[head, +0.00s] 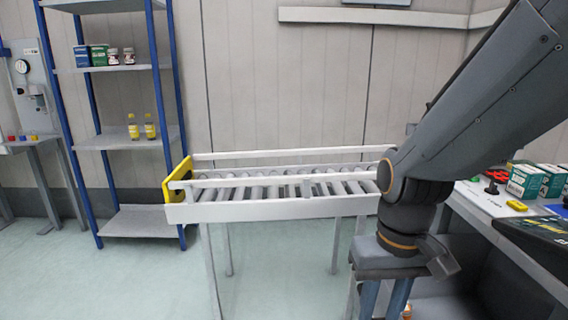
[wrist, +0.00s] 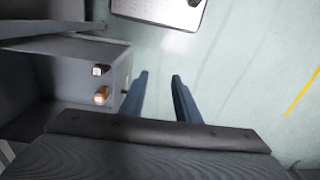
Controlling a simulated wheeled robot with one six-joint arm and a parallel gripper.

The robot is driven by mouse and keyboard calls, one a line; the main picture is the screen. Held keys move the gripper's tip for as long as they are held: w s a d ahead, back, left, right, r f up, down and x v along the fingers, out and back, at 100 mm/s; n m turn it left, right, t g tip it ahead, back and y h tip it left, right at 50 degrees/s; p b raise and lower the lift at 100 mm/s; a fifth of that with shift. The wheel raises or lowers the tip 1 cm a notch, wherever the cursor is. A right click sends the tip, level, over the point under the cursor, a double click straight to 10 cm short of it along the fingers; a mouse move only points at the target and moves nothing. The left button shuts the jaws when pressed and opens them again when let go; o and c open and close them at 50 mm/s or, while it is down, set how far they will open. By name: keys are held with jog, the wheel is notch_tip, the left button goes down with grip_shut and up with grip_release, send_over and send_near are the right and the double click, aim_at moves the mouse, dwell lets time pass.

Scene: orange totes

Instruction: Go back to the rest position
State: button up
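My gripper (head: 384,300) hangs low at the end of my arm on the right of the head view, in front of the roller conveyor's right end. Its two blue fingers point down and run past the bottom edge of the picture. In the wrist view my gripper (wrist: 159,75) shows its fingers spread apart, with only pale floor visible between them. It holds nothing.
A roller conveyor (head: 265,208) with a yellow end plate stands mid-view. Blue-posted shelving (head: 140,221) is left, a cluttered workbench (head: 480,203) right. The wrist view shows a grey cabinet (wrist: 75,50) with two small items close left; floor (wrist: 235,75) is clear right.

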jog(key=shift+m, duration=0.3)
jog(key=d+r+p, duration=0.1)
jog(key=p, duration=0.2)
jog(key=d+r+p, duration=0.1)
jog(key=r+p, duration=0.1)
jog(key=p, duration=0.1)
jog(key=d+r+p, duration=0.1)
jog(key=r+p, duration=0.1)
jog(key=p, duration=0.1)
jog(key=shift+s, duration=0.4)
jog(key=shift+a+f, duration=0.1)
jog(key=shift+a, duration=0.05)
dwell(0.3)
